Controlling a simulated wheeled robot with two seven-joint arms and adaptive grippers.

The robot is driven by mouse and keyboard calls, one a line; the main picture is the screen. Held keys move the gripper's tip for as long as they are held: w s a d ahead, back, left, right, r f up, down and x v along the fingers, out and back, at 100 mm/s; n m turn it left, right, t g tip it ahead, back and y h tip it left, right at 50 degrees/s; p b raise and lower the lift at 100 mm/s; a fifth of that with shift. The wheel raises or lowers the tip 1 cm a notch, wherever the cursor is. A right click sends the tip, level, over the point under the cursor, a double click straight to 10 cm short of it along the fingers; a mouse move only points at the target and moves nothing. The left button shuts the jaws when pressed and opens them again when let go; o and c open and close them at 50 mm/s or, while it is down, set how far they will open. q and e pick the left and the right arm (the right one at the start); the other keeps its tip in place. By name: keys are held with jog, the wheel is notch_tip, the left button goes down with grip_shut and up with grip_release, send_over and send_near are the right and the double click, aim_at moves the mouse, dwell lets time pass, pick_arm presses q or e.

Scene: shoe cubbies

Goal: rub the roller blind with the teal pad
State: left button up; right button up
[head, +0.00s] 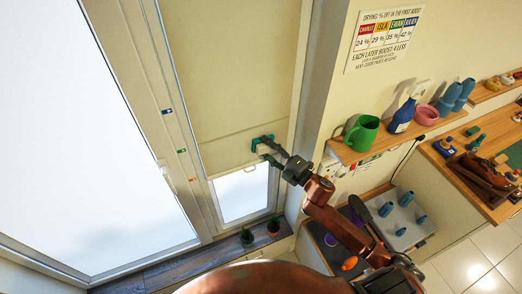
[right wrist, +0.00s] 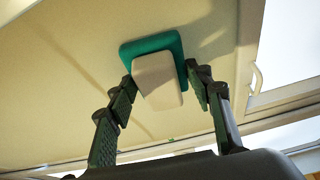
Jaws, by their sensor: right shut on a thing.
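The roller blind (head: 228,75) is a beige sheet hanging over the narrow window, with bare glass below its bottom edge. It fills much of the right wrist view (right wrist: 60,95). My right gripper (head: 268,149) is near the lower right part of the blind, shut on the pale block-shaped handle of the teal pad (head: 256,143). In the right wrist view the teal pad (right wrist: 179,47) lies face towards the blind, with the handle between the fingers. The pad is touching the blind or very close to it; I cannot tell which. My left gripper is not in view.
Small potted plants (head: 247,237) stand on the sill below the blind. A large window (head: 80,130) is on the left.

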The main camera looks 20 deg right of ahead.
jog(key=shift+d, duration=0.25)
jog(key=shift+a+p, duration=0.4)
jog(key=shift+a, duration=0.45)
jog(key=shift+s+a+p, duration=0.15)
jog(key=shift+a+p, duration=0.65)
jog(key=shift+a, duration=3.65)
jog(key=shift+s, duration=0.1)
jog(key=shift+s, duration=0.5)
jog(key=p, duration=0.1)
send_near(234, 151)
jog(key=shift+s+a+r, duration=0.1)
jog(key=shift+a+r, duration=0.05)
jog(key=shift+a, duration=0.85)
